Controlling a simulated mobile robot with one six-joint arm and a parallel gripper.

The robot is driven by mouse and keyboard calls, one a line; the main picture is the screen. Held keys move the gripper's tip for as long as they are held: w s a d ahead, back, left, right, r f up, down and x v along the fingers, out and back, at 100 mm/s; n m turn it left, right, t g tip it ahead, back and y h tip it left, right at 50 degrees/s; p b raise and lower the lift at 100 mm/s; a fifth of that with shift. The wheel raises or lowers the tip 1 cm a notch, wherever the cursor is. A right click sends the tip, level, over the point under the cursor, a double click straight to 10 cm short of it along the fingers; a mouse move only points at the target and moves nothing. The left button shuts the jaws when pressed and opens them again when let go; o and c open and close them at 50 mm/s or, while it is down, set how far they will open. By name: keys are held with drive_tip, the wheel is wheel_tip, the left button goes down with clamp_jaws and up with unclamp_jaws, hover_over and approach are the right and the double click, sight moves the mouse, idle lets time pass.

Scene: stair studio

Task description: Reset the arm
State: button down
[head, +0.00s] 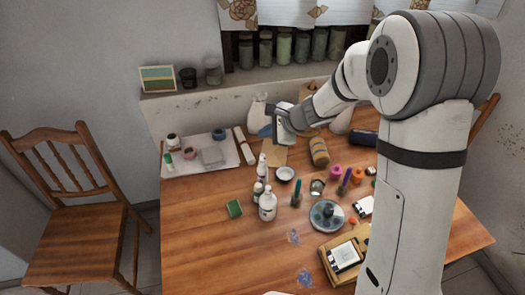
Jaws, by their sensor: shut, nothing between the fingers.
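My gripper (281,133) is over the back middle of the wooden table, at the end of my arm, which reaches in from the right. It is small in the head view and its fingers are partly hidden by the wrist. It looks shut and I see nothing held in it. A white bag-like item stands behind it, and a blue item lies close beside it. I cannot tell whether it touches either of them.
A chair (75,205) stands at left. Jars (284,47) line the window ledge. The table's front left is clear.

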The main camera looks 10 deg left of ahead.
idle(0.7)
drive_tip(key=s+d+r+n+h, duration=0.2)
drive_tip(key=s+d+r+n, duration=0.1)
drive_tip(key=s+d, duration=0.5)
drive_tip(key=s+d+r+n+h, duration=0.3)
drive_tip(key=s+d+n, duration=0.3)
drive_tip(key=s+d, duration=0.3)
drive_tip(key=s+d+r+n+h, duration=0.3)
drive_tip(key=s+d+r+n, duration=0.1)
drive_tip(key=s+d, duration=0.5)
drive_tip(key=shift+s+r+n, duration=0.3)
drive_tip(key=shift+r, duration=0.2)
